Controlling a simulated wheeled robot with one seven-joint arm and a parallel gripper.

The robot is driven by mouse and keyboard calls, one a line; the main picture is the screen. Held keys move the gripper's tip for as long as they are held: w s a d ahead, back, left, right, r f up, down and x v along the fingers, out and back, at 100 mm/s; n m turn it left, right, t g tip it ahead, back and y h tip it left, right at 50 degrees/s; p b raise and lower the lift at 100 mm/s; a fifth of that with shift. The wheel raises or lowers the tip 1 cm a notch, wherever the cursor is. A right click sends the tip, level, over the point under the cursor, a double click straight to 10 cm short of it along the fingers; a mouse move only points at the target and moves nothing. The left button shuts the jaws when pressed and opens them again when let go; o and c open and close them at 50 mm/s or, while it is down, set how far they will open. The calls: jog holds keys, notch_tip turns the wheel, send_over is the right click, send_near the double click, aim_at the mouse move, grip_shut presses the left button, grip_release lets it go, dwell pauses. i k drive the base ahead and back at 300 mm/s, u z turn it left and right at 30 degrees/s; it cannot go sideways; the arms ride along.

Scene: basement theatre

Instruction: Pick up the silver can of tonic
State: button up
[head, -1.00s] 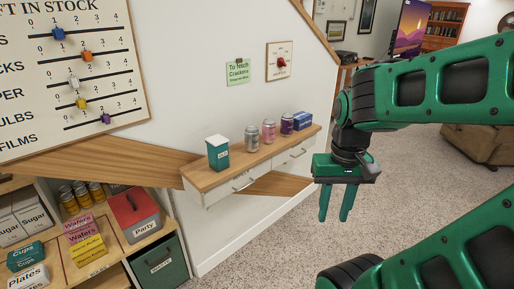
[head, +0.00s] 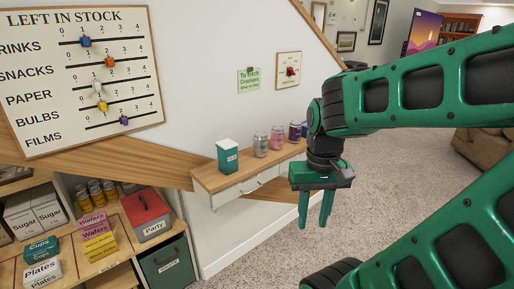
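The silver can (head: 261,145) stands upright on the narrow wooden wall shelf (head: 208,179), between a teal box with a white lid and a pink can. Its label is too small to read. My gripper (head: 315,222) points down in front of the shelf's right part, to the right of the silver can and lower in the picture. Its two fingers are a little apart with nothing between them. My arm hides the shelf's right end.
A teal box (head: 228,158), a pink can (head: 277,138) and a purple can (head: 295,131) share the shelf. A wooden stock board (head: 82,70) hangs at left above shelves holding a red Party box (head: 147,213). Carpet (head: 285,262) lies open below my gripper.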

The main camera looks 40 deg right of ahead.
aim_at(260, 138)
jog(key=i, duration=1)
